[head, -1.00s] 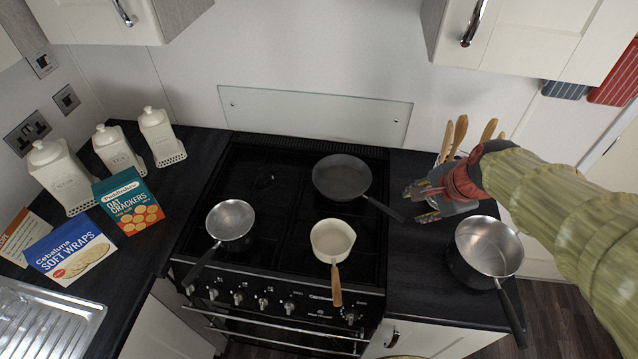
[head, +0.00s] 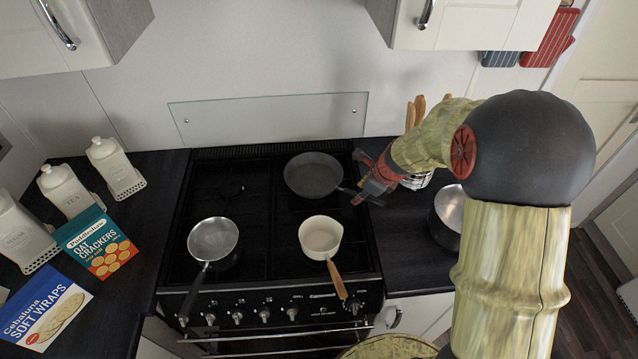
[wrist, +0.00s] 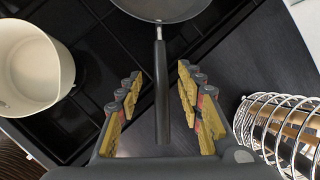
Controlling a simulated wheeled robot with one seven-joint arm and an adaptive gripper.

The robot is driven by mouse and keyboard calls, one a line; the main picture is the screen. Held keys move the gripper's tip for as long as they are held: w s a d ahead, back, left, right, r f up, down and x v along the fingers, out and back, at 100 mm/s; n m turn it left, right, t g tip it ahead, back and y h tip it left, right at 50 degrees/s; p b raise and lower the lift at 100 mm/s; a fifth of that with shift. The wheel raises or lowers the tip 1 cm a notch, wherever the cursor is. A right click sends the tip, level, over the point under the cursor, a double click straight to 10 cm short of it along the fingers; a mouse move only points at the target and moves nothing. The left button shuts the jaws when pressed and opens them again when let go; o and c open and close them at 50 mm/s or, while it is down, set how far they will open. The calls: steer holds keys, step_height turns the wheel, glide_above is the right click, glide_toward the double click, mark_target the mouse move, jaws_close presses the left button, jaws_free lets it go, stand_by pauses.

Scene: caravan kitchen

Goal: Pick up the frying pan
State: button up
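The frying pan (head: 314,175) is dark grey and sits on the back right of the hob, its handle pointing right and toward the front. My gripper (head: 364,192) is at the handle's end in the head view. In the wrist view the pan (wrist: 162,8) shows at the top, and its dark handle (wrist: 161,85) runs down between the two fingers of my gripper (wrist: 157,100). The fingers are open, with a gap on both sides of the handle. Whether the handle lies at finger depth or below is hard to tell.
A cream saucepan (head: 320,236) with a wooden handle stands in front of the pan. A small metal pan (head: 213,240) is at front left. A steel pot (head: 449,208) is on the right counter, partly behind my arm. A wire utensil holder (wrist: 280,130) stands close right of my gripper.

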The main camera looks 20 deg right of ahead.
steer(key=b+x, duration=0.1)
steer(key=x, duration=0.2)
steer(key=shift+w+f, duration=0.2)
steer(key=shift+f, duration=0.05)
steer(key=shift+r, duration=0.1)
steer(key=c, duration=0.3)
jaws_close()
stand_by(0.4)
